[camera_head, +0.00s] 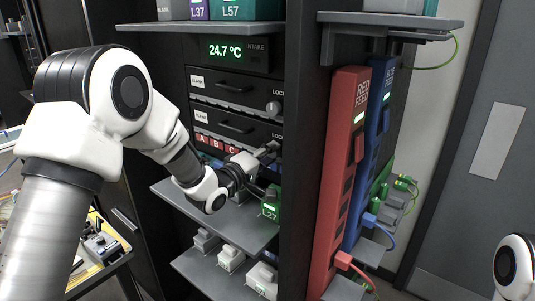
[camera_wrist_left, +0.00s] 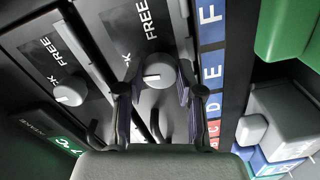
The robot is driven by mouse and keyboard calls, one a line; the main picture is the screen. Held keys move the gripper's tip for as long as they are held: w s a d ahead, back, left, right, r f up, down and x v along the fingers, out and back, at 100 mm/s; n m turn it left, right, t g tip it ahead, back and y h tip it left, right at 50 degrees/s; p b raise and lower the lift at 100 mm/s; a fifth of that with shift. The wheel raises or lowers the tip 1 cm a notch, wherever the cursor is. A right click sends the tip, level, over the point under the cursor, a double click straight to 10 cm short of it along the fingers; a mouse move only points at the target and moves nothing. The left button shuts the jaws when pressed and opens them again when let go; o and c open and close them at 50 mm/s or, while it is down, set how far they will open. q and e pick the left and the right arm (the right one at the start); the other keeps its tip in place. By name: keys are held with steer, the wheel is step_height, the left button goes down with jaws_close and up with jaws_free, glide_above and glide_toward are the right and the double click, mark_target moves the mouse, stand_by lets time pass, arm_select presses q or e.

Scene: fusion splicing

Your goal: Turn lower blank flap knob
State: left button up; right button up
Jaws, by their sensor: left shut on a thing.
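The lower blank flap (camera_head: 240,129) is a dark panel with a bar handle in the rack, below an upper blank flap (camera_head: 230,86). My left gripper (camera_head: 268,150) is at the right end of the lower flap and hides its knob in the head view. In the left wrist view the round grey lower knob (camera_wrist_left: 158,72) sits between the two fingers of the left gripper (camera_wrist_left: 160,90), which is shut on it. The word FREE shows beside this knob. The upper knob (camera_wrist_left: 68,95) stands apart to the left. My right gripper is out of view.
A row of lettered labels (camera_head: 216,145) runs below the lower flap. A green module (camera_head: 270,203) and a grey shelf (camera_head: 222,225) lie under my left gripper. Red (camera_head: 335,190) and blue (camera_head: 378,130) feed columns stand to the right. A display (camera_head: 238,50) reads 24.7 °C.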

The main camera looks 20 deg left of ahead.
arm_select(q)
steer(key=shift+r+n, duration=0.25)
steer(key=shift+n, duration=0.35)
steer(key=shift+w, duration=0.1)
steer(key=o, duration=0.9)
steer(key=shift+o, duration=1.3)
steer(key=shift+w+d+f, duration=0.1)
steer(key=shift+s+f, duration=0.15)
steer(key=shift+s, duration=0.15)
steer(key=v, duration=1.1)
